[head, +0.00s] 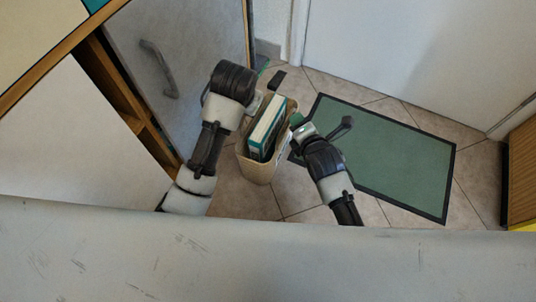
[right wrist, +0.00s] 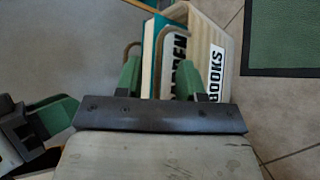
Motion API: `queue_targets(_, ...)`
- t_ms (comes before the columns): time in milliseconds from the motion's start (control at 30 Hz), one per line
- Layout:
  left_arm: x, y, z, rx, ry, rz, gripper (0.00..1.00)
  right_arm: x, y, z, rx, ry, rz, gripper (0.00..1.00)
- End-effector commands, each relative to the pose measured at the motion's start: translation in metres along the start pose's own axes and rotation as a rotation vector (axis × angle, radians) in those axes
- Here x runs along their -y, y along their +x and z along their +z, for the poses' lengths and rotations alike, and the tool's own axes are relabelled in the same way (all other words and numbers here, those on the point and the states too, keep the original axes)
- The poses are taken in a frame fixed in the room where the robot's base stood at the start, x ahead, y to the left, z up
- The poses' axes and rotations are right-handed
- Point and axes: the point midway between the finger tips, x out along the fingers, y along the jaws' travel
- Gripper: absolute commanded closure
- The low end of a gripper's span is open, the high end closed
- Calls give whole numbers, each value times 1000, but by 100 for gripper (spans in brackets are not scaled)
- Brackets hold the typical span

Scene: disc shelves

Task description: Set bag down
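A tan bag (head: 258,172) shows between my two arms in the head view, above or on the tiled floor; I cannot tell which. It also shows in the right wrist view (right wrist: 222,40), with the word BOOKS on its side and brown handle loops. A white and teal book (head: 268,128) stands inside it. My right gripper (head: 297,121) is at the bag's right side. In the right wrist view its green fingers (right wrist: 158,82) are apart, near the handles. My left gripper (head: 254,104) is by the bag's upper left; its fingers are mostly hidden.
A green mat (head: 395,155) with a dark border lies on the floor to the right of the bag. A grey door with a handle (head: 160,68) and a wooden shelf are at left. A small dark object (head: 278,79) lies behind the bag. A white door (head: 410,45) is at the back.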

Motion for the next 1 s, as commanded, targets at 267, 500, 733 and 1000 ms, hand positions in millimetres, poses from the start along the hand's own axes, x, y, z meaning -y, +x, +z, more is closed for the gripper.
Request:
queue_targets(267, 0, 0, 0, 0, 0, 0, 64, 1, -47, 0, 0, -2, 0, 62)
queue_targets(500, 0, 0, 0, 0, 0, 0, 64, 0, -59, 0, 0, 0, 0, 62)
queue_targets(733, 0, 0, 0, 0, 0, 0, 64, 0, -59, 0, 0, 0, 0, 62)
queue_targets(1000, 0, 0, 0, -1, 0, 0, 64, 0, -59, 0, 0, 1, 1, 62)
